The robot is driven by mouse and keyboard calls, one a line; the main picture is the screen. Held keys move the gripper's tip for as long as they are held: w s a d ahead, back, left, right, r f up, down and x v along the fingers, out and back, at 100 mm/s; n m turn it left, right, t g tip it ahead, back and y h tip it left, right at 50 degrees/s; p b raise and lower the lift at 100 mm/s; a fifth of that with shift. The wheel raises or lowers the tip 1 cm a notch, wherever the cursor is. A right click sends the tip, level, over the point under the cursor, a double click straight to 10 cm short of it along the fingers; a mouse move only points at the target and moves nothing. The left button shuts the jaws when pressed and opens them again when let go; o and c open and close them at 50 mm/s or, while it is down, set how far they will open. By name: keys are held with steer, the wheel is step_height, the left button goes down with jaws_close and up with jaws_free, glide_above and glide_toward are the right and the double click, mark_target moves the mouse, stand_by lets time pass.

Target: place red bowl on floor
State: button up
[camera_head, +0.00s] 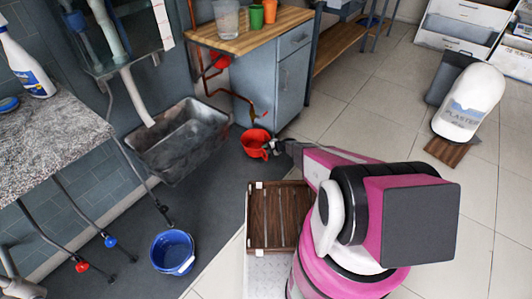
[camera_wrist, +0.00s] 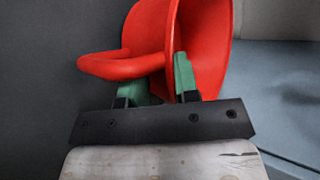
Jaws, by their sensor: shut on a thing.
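The red bowl (camera_head: 254,145) is at the centre of the head view, over the dark floor strip between the grey basin and the cabinet. It also fills the upper middle of the wrist view (camera_wrist: 203,50), with a looped handle (camera_wrist: 122,66) to the left. My gripper (camera_head: 267,147) is at the bowl's right side, shut on the bowl's wall. Its green fingertips (camera_wrist: 160,80) show in the wrist view on either side of the wall, partly hidden by it. I cannot tell whether the bowl touches the floor.
A grey basin (camera_head: 175,150) is left of the bowl, and a blue bucket (camera_head: 173,252) stands on the dark floor (camera_head: 195,205). A grey cabinet (camera_head: 291,85) with a wooden top is behind. A slatted wooden tray (camera_head: 280,215) is by my arm. Tiled floor at right is mostly clear.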

steer(key=shift+f, duration=1.4)
steer(key=o, duration=1)
steer(key=v, duration=1.2)
steer(key=s+r+n+g+h, duration=0.25)
steer(key=s+r, duration=0.45)
steer(key=r, duration=0.5)
steer(key=s+r+n+g+h, duration=0.1)
steer(key=s+r+n, duration=0.2)
steer(key=s+r, duration=0.55)
steer(key=s+d+r+n+h, duration=0.1)
steer(key=s+d+r+h, duration=0.2)
steer(key=s+r, duration=0.4)
steer(key=s+d+r+n+g+h, duration=0.1)
steer(key=s+d+r+h, duration=0.2)
steer(key=s+r, duration=0.4)
step_height(320, 180, up, 8)
steer(key=shift+d+f+h, duration=0.1)
steer(key=shift+d+h, duration=0.3)
steer(key=shift+h, duration=0.15)
